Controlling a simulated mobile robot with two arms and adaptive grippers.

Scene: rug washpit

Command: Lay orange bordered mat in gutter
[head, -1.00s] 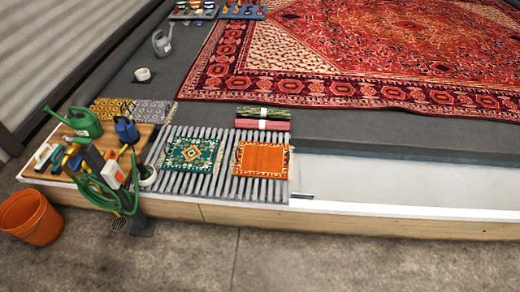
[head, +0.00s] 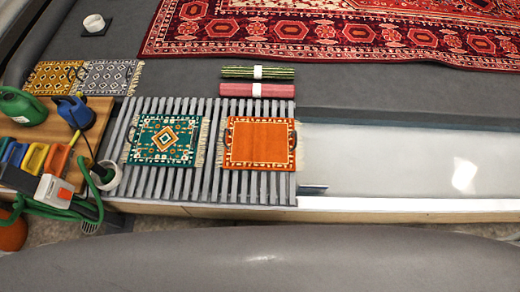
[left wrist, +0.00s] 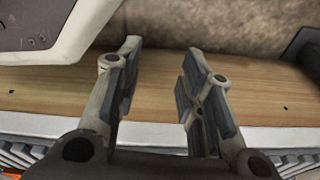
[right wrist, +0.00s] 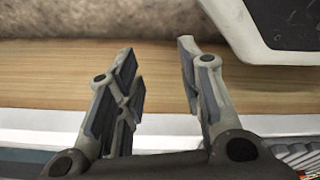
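The orange bordered mat (head: 260,143) lies flat on the right end of the grey slatted rack in the head view, with a dark loop handle at each side. The gutter (head: 400,160) is the pale, smooth trough to the right of the rack. My left gripper (left wrist: 160,70) is open and empty in the left wrist view, over the wooden front edge. My right gripper (right wrist: 160,65) is open and empty in the right wrist view, also over the wooden edge. Neither gripper shows in the head view.
A teal mat (head: 165,141) lies left of the orange one on the slatted rack (head: 210,190). Two rolled rugs (head: 257,90) lie behind. A wooden board (head: 90,135) with a green watering can (head: 22,106), bottles and a hose stands at left. A large red rug (head: 340,35) covers the back.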

